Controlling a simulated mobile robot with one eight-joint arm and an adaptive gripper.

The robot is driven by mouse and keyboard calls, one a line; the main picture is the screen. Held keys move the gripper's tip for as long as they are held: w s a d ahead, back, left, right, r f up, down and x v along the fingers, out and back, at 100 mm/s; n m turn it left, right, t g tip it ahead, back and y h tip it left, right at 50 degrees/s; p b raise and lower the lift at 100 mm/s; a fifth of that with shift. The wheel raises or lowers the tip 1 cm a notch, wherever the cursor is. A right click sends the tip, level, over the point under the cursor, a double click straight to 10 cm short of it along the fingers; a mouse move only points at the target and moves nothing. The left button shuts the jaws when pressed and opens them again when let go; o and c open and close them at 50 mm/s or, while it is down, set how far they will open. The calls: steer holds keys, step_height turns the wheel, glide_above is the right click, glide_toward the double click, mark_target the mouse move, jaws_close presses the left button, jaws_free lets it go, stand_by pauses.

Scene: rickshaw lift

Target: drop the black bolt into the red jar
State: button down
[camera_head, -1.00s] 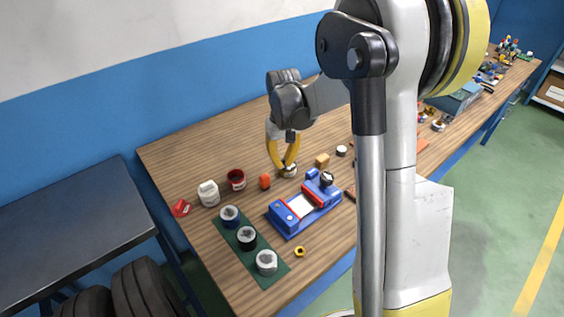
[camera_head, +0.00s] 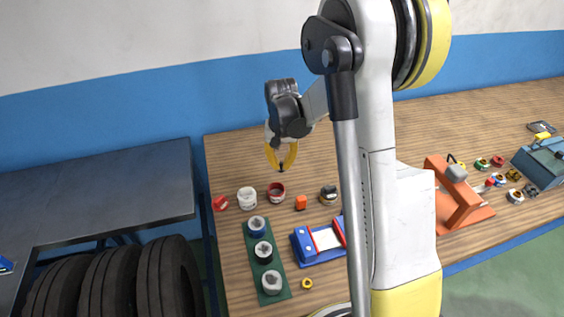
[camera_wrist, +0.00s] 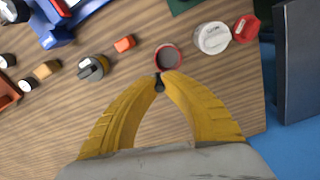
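My gripper (camera_head: 282,166) has its yellow fingers closed together at the tips on a small black bolt (camera_wrist: 159,86). The bolt also shows as a dark spot at the fingertips in the head view (camera_head: 281,169). The red jar (camera_head: 277,193) stands open on the wooden table, below the fingertips in the head view. In the wrist view the jar (camera_wrist: 168,57) shows its round red rim just beyond the bolt. The bolt appears above the table, apart from the jar. How high it hangs over the rim is hard to tell.
A green strip with several cups (camera_head: 282,295) and a blue vise (camera_head: 301,245) lie nearer.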

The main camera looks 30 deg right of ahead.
mark_target(281, 163)
step_height(281, 163, down, 4)
steer(key=shift+f+b, duration=0.25)
steer(key=shift+b, duration=0.9)
steer(key=c, duration=1.5)
jaws_free()
steer(key=shift+c, duration=0.2)
step_height(281, 163, up, 12)
steer(key=shift+r, duration=0.1)
